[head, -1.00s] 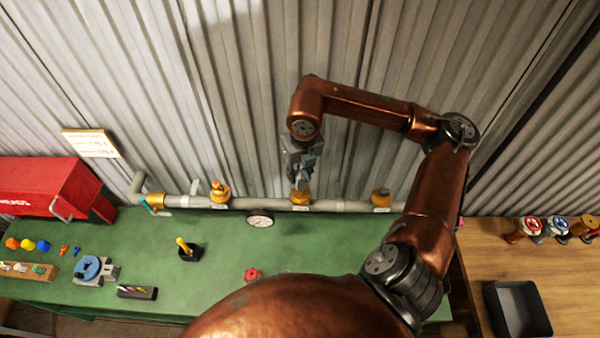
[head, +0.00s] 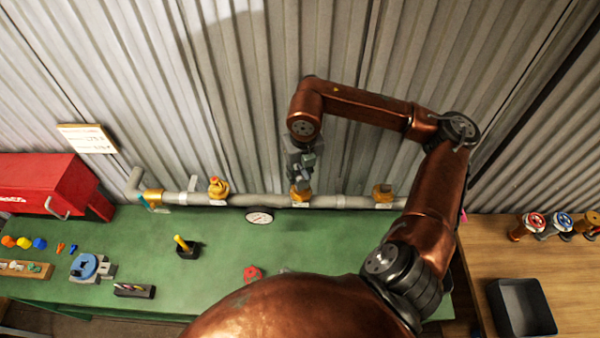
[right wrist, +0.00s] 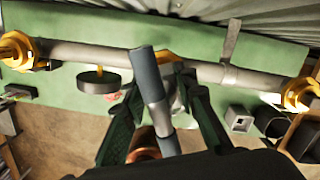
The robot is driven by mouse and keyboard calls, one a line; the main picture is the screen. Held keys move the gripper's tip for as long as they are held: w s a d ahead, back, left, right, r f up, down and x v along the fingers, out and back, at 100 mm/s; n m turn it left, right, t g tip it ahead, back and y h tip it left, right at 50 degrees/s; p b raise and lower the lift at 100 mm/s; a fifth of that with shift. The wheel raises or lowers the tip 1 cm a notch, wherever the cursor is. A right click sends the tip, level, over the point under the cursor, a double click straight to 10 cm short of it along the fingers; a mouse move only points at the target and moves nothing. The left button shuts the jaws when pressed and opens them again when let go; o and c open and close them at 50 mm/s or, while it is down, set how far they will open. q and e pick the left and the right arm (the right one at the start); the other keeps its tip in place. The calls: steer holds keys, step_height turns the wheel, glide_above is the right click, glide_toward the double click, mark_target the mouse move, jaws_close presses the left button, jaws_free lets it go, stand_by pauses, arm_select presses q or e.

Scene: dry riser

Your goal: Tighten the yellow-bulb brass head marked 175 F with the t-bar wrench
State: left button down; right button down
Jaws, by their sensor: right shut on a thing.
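The t-bar wrench (right wrist: 150,88), a blue-grey bar, lies between the fingers of my right gripper (head: 301,176) in the right wrist view. My right gripper is shut on it, just above the middle brass head (head: 301,196) on the pipe. That head is mostly hidden behind wrench and fingers in the right wrist view, so I cannot tell whether the wrench is seated on it. A left brass head (head: 218,189) and a right brass head (head: 383,194) sit on the same pipe. Bulb colours and marks are too small to read. My left gripper is out of view.
The grey pipe (head: 255,201) runs along the corrugated wall with a round gauge (head: 260,216). The green bench (head: 220,265) holds a yellow-handled tool (head: 182,245), a red handwheel (head: 252,273) and a blue vise-like device (head: 84,266). A red toolbox (head: 45,185) stands left.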

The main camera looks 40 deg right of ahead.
steer(key=shift+f+b, duration=0.85)
steer(key=shift+f, duration=0.15)
steer(key=m+b, duration=0.1)
steer(key=m, duration=0.2)
steer(key=shift+d, duration=0.1)
steer(key=m, duration=0.2)
steer(key=shift+s+d+m+h, duration=0.1)
steer(key=shift+m+h, duration=0.2)
steer(key=shift+m+g+b, duration=0.3)
steer(key=shift+m+b, duration=0.2)
steer(key=shift+m, duration=0.8)
steer(key=shift+n+b, duration=0.3)
steer(key=shift+n, duration=0.4)
